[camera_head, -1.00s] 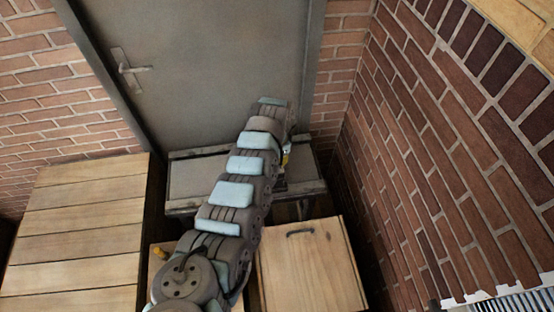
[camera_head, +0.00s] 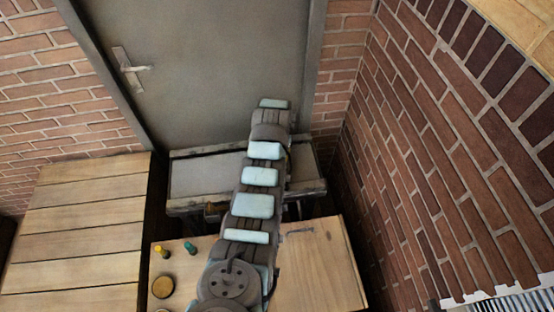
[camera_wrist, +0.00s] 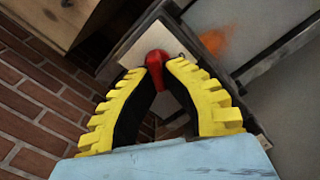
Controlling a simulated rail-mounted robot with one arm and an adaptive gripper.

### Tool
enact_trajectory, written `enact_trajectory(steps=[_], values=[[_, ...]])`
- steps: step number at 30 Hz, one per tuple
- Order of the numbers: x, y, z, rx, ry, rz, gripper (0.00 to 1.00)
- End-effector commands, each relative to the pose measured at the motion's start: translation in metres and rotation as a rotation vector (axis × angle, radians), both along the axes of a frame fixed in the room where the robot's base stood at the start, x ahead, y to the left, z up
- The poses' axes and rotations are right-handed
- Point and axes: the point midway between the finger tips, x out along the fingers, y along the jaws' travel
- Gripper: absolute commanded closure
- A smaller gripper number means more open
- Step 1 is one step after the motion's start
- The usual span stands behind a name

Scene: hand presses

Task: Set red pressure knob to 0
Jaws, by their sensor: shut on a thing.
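The red knob (camera_wrist: 156,58) shows in the wrist view, set against a pale square plate (camera_wrist: 132,46). My gripper (camera_wrist: 161,70) has yellow, ribbed fingers with dark inner pads. Its fingertips are closed around the red knob, one on each side, with part of the knob showing between them. I cannot read any scale or setting. In the head view my arm hides the gripper and the red knob.
A grey bench-like press (camera_head: 207,176) stands before a grey door (camera_head: 200,75). A wooden cabinet (camera_head: 320,265) carries a yellow knob (camera_head: 162,251) and a green knob (camera_head: 190,248). A slatted wooden table (camera_head: 75,225) is at left. A brick wall (camera_head: 440,165) bounds the right.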

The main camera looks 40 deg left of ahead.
Motion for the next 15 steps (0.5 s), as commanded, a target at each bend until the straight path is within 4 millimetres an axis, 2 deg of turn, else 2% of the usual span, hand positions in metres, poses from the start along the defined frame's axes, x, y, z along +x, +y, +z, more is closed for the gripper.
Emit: enact_trajectory(steps=[14,15], values=[[-0.0008,0.0003,-0.0013,0.0,0.001,0.017,1.0],[-0.0007,0.0005,-0.0012,0.001,0.001,0.017,0.84]])
